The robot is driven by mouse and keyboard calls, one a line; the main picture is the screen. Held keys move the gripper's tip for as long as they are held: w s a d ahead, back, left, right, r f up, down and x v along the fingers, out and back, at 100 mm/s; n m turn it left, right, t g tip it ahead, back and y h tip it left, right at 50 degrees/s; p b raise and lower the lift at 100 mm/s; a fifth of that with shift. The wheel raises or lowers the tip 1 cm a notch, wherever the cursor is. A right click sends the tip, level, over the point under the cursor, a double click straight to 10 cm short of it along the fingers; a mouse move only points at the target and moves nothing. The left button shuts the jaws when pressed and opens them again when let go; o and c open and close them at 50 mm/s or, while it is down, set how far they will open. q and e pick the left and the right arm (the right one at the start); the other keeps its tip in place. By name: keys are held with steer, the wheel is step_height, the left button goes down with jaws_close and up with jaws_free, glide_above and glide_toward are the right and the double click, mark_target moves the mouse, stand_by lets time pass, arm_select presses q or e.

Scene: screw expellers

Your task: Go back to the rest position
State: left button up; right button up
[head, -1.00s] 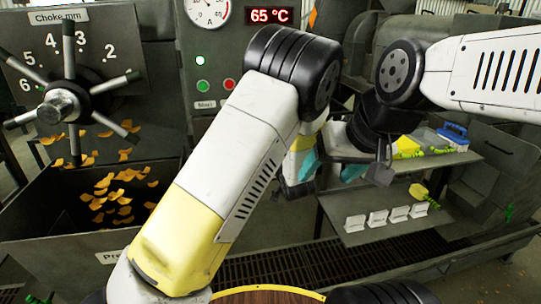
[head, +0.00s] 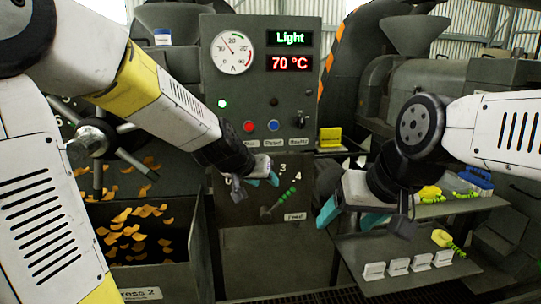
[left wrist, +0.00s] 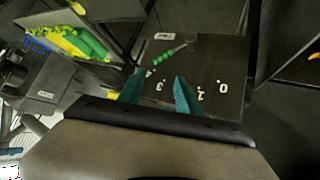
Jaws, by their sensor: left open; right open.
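My left gripper (head: 262,181) is in the middle of the head view, in front of the grey press cabinet (head: 262,245). Its teal fingers are apart with nothing between them; the left wrist view shows them too (left wrist: 160,92). Beyond them is a numbered panel with a green-handled lever (left wrist: 170,54), which also shows in the head view (head: 279,201). My right gripper (head: 350,216) is at the right of the head view, with teal fingers apart and empty. It is in front of the shelves on the right.
A dark bin (head: 150,278) of orange flakes stands at lower left, below a spoked handwheel (head: 95,140). The control panel (head: 262,90) shows "Light" and 70 °C. The right lower shelf (head: 385,285) holds several white label cards. A blue container (head: 478,178) sits on the upper shelf.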

arm_select(q)
steer(key=s+a+r+n+g+y, duration=0.1)
steer(key=s+a, duration=0.5)
steer(key=s, duration=0.5)
steer(key=s+a+r+n+g+y, duration=0.1)
steer(key=s+a, duration=0.5)
steer(key=s, duration=0.5)
steer(key=shift+a+r+g, duration=0.2)
steer(key=shift+r+g, duration=0.1)
steer(key=shift+r, duration=0.1)
